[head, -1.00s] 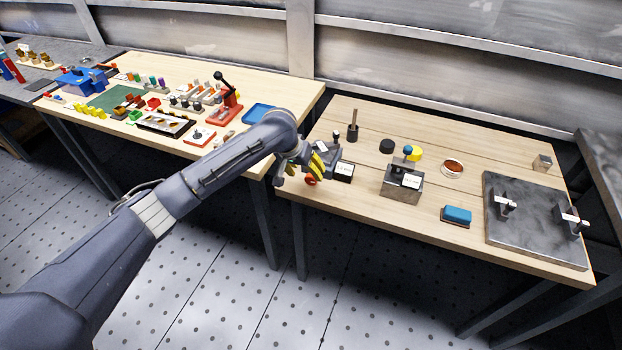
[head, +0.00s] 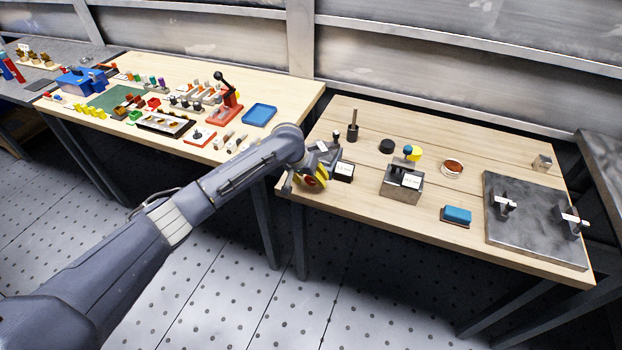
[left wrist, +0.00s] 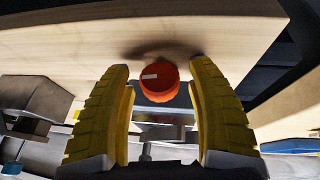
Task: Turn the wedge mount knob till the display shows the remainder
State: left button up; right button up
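A red knob (left wrist: 158,84) with a white mark shows between the two yellow fingers of my left gripper (left wrist: 160,66) in the left wrist view. Small gaps show between the fingers and the knob, so the gripper looks open around it. In the head view my left gripper (head: 311,178) is at the left front of the right-hand table, with a bit of red between its fingers. Just behind it is a grey mount (head: 322,154), partly covered by my arm. A small black display box (head: 344,171) with a white face stands beside it; its text is too small to read.
A second grey block (head: 402,188) with a white label stands right of the display. A blue sponge-like block (head: 457,215) and a dark metal plate (head: 530,240) with clamps lie further right. A dark upright post (head: 353,128) stands behind. The table's front edge is close to my gripper.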

pick_arm(q)
jog(key=c, duration=1)
jog(key=shift+d+m+t+y, duration=0.2)
jog(key=shift+m+t+y, duration=0.15)
jog(key=shift+y, duration=0.75)
jog(key=shift+c, duration=0.3)
jog(key=shift+a+t+y, duration=0.15)
jog(key=shift+t+y, duration=0.2)
jog(key=shift+y, duration=0.45)
jog(key=o, duration=1.2)
jog(key=shift+o, duration=0.2)
jog(key=v, duration=1.2)
